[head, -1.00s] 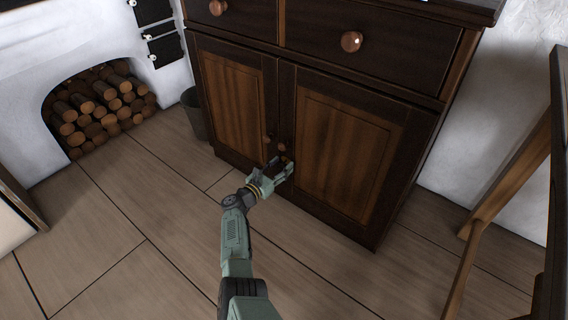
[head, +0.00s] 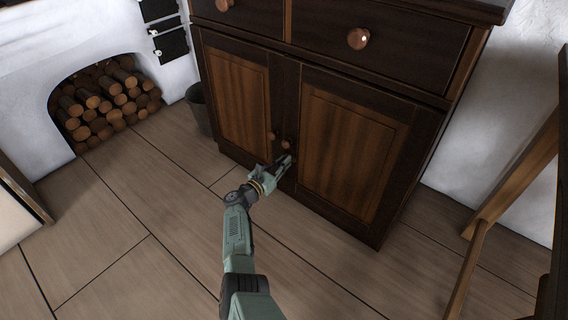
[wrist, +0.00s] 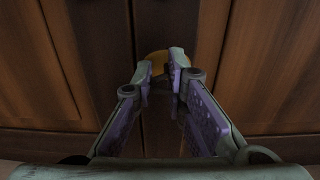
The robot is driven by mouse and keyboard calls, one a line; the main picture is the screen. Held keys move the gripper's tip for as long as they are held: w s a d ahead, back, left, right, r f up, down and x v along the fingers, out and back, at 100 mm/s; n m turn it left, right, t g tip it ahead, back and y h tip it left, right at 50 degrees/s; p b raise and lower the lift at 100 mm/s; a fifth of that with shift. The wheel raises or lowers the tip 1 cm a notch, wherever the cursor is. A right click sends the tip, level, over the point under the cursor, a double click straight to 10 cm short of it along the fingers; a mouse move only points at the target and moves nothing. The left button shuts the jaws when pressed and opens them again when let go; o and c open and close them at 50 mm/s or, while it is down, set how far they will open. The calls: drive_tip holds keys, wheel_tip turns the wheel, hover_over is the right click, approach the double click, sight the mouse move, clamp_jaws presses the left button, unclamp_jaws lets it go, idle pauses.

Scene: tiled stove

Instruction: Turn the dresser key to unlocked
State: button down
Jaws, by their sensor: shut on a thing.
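The dark wooden dresser (head: 345,140) stands ahead with two lower doors, each with a round knob near the middle seam. My gripper (head: 287,160) is at the doors' middle, just below the right door's knob (head: 286,144). In the head view the key is hidden by my gripper.
Drawers with round knobs (head: 358,38) are above the doors. A dark bin (head: 199,112) stands left of the dresser, beside the stove's log niche (head: 105,102). A wooden frame (head: 500,200) stands at the right. The tiled floor in front is clear.

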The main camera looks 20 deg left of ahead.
drive_tip(key=shift+d+f+h, duration=0.15)
drive_tip(key=shift+d+h, duration=0.15)
drive_tip(key=shift+d, duration=0.45)
drive_tip(key=n, duration=0.4)
drive_tip(key=shift+w+b, duration=0.1)
drive_tip(key=shift+b, duration=0.25)
drive_tip(key=n, duration=0.8)
drive_tip(key=shift+w+r+p, duration=0.1)
drive_tip(key=shift+r+p, duration=0.1)
drive_tip(key=shift+p, duration=0.2)
drive_tip(key=n, duration=0.5)
drive_tip(key=shift+a+r+p, duration=0.1)
drive_tip(key=shift+r+p, duration=0.05)
drive_tip(key=shift+p, duration=0.25)
drive_tip(key=c, duration=1.7)
unclamp_jaws()
drive_tip(key=shift+a+r, duration=0.1)
drive_tip(key=o, duration=0.4)
drive_tip(key=shift+a+f, duration=0.15)
drive_tip(key=shift+f, duration=0.1)
